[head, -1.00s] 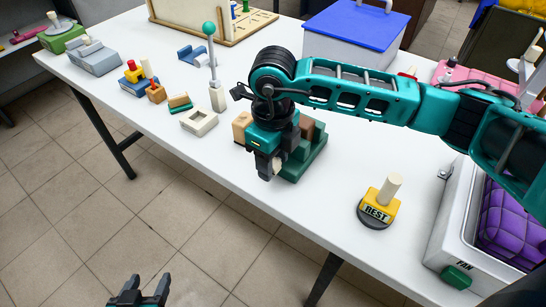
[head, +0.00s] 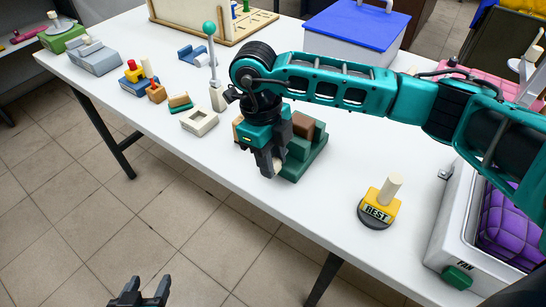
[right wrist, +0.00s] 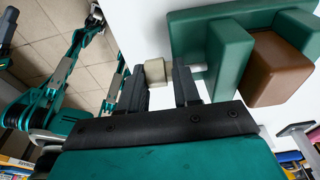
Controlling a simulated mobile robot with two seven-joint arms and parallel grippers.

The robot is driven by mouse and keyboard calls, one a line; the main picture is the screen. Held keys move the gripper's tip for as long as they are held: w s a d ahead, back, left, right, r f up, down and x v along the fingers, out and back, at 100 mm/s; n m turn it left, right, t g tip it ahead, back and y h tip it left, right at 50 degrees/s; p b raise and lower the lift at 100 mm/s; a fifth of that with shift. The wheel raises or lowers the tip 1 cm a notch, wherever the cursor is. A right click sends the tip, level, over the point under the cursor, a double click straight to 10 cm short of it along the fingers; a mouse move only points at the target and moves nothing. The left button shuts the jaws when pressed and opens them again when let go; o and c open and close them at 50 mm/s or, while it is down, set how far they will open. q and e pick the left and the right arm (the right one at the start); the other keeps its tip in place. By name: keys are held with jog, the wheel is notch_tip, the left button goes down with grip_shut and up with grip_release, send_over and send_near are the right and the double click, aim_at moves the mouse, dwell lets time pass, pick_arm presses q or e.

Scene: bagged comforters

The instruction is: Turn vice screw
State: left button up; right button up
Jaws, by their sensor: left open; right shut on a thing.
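The green vice (head: 305,155) stands near the table's front edge, holding a brown block (head: 304,124); in the right wrist view its green jaw (right wrist: 228,58) and the brown block (right wrist: 280,70) are close. The vice screw's tan knob (right wrist: 155,71) joins a short light rod that runs into the jaw. My right gripper (head: 271,168) points down at the vice's front, and its two fingers (right wrist: 160,80) are shut around the knob. In the head view the fingers mostly hide the knob. My left gripper (head: 140,290) is open and empty, low over the floor.
A yellow "REST" stand with a cream peg (head: 380,202) is right of the vice. A square cream socket (head: 199,121) and a teal-topped lever (head: 213,65) are left. Bare table lies between the vice and the stand.

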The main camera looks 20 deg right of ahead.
jog(key=shift+w+a+g+h, duration=0.15)
jog(key=shift+w+g+h, duration=0.05)
jog(key=shift+g+h, duration=0.35)
jog(key=shift+w+a+g+h, duration=0.1)
jog(key=shift+g+h, duration=0.45)
jog(key=shift+g, duration=0.2)
jog(key=shift+w+g+h+p, duration=0.1)
jog(key=shift+g+h+p, duration=0.45)
jog(key=shift+g, duration=0.25)
jog(key=shift+w+a+f+g+h+p, duration=0.1)
jog(key=shift+f+g+h+p, duration=0.05)
jog(key=shift+g+h+p, duration=0.55)
jog(key=shift+f+g, duration=0.15)
jog(key=shift+g, duration=0.15)
jog(key=o, duration=1.1)
jog(key=shift+c, duration=0.2)
